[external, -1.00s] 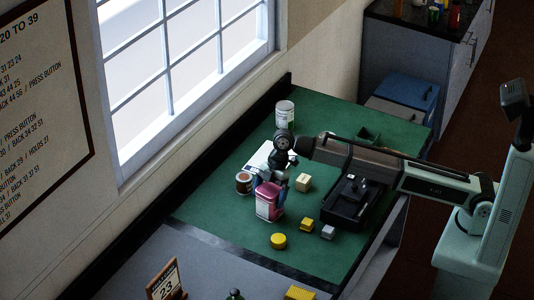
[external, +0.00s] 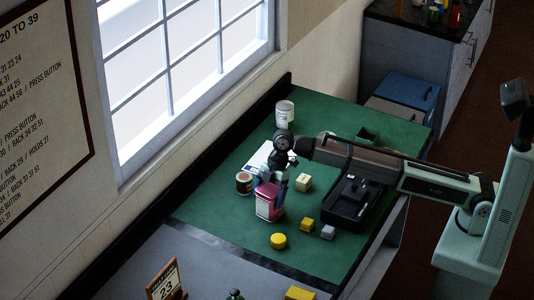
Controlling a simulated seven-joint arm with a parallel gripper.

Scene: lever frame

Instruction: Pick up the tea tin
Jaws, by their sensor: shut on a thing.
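A pink tin with a pale label (external: 267,206) stands upright on the green table top, near its middle; it is the likely tea tin, but its label is too small to read. My gripper (external: 267,187) comes down over the top of the pink tin and is shut on it. The fingers are small and partly hidden by the wrist. I cannot tell whether the tin's base is clear of the table.
A brown-labelled can (external: 244,184) stands close left, a cream block (external: 303,182) to the right. A white canister (external: 285,114) is at the back. Yellow pieces (external: 278,241) and a grey block (external: 327,232) lie in front. A black tray (external: 351,199) is at right.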

